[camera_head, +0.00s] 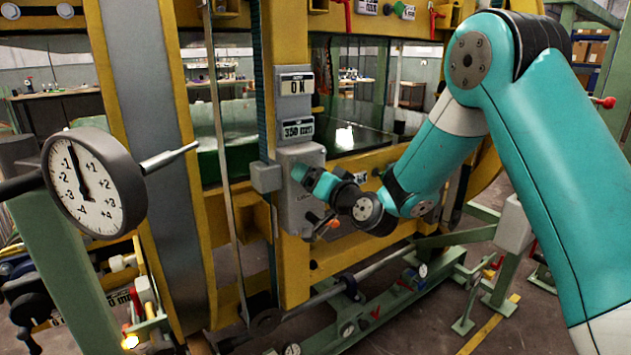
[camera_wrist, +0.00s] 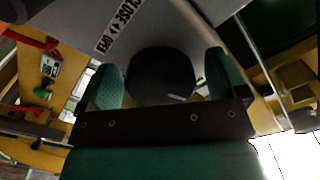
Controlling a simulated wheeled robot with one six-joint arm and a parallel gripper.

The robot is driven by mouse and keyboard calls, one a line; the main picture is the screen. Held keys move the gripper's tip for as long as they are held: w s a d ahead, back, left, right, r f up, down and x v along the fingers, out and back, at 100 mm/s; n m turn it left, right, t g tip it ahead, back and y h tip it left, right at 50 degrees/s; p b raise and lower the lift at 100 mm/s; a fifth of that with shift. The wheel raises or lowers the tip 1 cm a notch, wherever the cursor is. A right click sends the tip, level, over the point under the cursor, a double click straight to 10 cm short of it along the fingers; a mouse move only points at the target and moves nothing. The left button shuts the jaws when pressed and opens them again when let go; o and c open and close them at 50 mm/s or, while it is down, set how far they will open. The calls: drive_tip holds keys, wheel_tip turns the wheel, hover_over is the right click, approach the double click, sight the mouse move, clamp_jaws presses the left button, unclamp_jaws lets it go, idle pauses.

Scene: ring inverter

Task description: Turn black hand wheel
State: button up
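The black hand wheel (camera_wrist: 160,75) is a dark round knob in the middle of the wrist view, in front of a grey panel. A label (camera_wrist: 121,27) reading CLOSE and OPEN with arrows is beside it. My gripper (camera_wrist: 162,82) has one teal finger on each side of the wheel. The fingers are wide apart, and a small gap shows between the wheel and the right finger. In the head view my gripper (camera_head: 302,173) is at the grey box (camera_head: 299,210) on the yellow post. The wheel cannot be made out there.
A round dial gauge (camera_head: 88,182) stands at the left. A small orange-tipped lever (camera_head: 333,223) sits below my gripper. A red handle (camera_wrist: 30,38) shows in the wrist view.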

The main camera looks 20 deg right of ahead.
drive_tip(key=b+v, duration=1.5)
drive_tip(key=v, duration=0.2)
drive_tip(key=shift+s, duration=0.2)
